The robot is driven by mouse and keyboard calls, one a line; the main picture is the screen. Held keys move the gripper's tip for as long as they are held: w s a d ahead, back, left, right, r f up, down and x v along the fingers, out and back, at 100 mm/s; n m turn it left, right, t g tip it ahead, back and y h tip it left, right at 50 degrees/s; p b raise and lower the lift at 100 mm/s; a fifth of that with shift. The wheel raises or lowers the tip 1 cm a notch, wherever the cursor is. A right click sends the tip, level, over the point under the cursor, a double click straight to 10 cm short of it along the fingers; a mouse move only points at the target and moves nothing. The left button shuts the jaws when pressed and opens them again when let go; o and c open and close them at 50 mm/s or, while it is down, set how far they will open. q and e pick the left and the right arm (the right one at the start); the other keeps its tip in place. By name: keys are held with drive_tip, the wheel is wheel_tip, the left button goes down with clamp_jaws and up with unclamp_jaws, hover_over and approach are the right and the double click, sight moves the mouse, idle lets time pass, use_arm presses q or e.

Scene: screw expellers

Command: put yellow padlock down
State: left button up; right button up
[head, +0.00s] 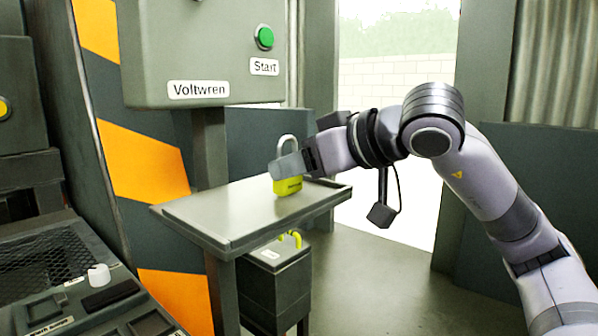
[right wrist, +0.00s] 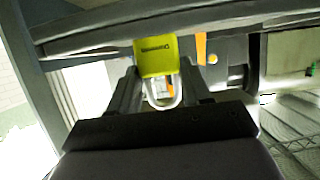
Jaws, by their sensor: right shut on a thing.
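The yellow padlock (head: 288,186) is upright with its grey shackle up, at the back right part of a small grey table (head: 205,214). Its lower edge is at or just above the tabletop; I cannot tell if it touches. My right gripper (head: 289,166) comes from the right and is shut on the padlock, hiding part of it. In the right wrist view the yellow body (right wrist: 155,57) shows at the fingertips (right wrist: 156,76), with the shackle loop between the fingers. My left gripper is not in view.
A grey control box with a green Start button (head: 264,38) and a "Voltwren" label stands behind the table. A dark box (head: 276,275) with a yellow handle is below the table. A console (head: 60,275) stands at the left. The front of the tabletop is bare.

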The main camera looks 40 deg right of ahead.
drive_tip(key=shift+f, duration=0.15)
drive_tip(key=o, duration=1.1)
